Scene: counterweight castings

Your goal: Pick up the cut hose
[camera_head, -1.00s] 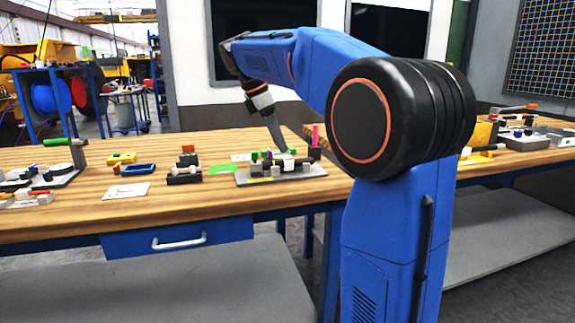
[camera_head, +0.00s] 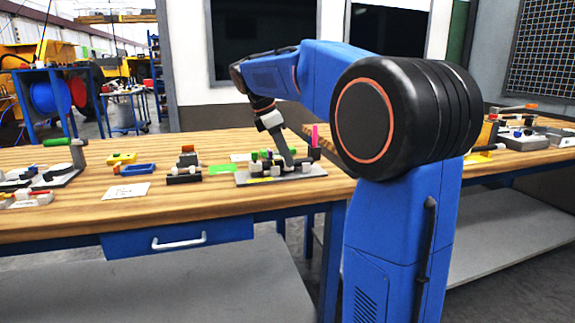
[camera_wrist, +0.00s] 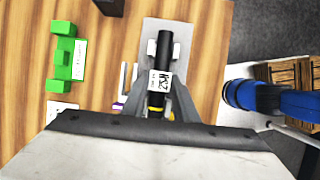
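The cut hose (camera_wrist: 163,55) is a short black cylinder in the wrist view, with a white label and a yellow band at its near end. It lies over a grey plate (camera_wrist: 182,27) with pale support blocks beside it. My gripper (camera_wrist: 161,85) has one grey finger on each side of the hose. The fingers look apart, and I see no clear contact with the hose. In the head view, my gripper (camera_head: 288,160) points down among the small parts on the fixture plate (camera_head: 242,181). The hose cannot be clearly told apart there.
The wooden bench (camera_head: 80,218) carries other small parts close by. A green block piece (camera_wrist: 63,58) lies left of the plate in the wrist view. A pink upright piece (camera_head: 315,135) stands right of my gripper. A blue tray (camera_head: 138,169) lies further left.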

